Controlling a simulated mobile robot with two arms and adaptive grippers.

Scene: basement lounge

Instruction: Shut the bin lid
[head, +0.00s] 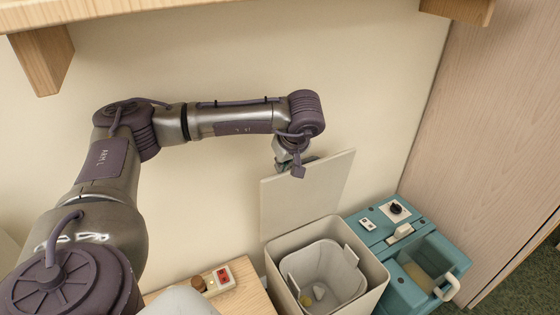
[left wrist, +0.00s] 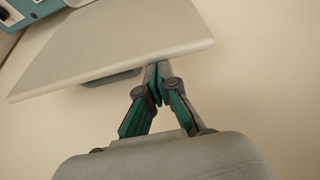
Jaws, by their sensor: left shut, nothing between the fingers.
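The bin (head: 375,274) is a pale square container with a grey inner liner that holds a few small items. Its flat pale lid (head: 306,194) stands raised and open, upright at the back of the bin. My left gripper (head: 292,167) is at the lid's upper edge, partly hidden behind it. In the left wrist view, my left gripper (left wrist: 158,72) has its fingers shut and empty, with the tips close to the edge of the lid (left wrist: 120,50). I cannot tell whether they touch. My right gripper is not in view.
A teal unit (head: 440,252) with a dark knob and a white handle stands right of the bin. A wooden surface (head: 248,297) with a red-buttoned box (head: 222,278) is at the left. The wall is close behind.

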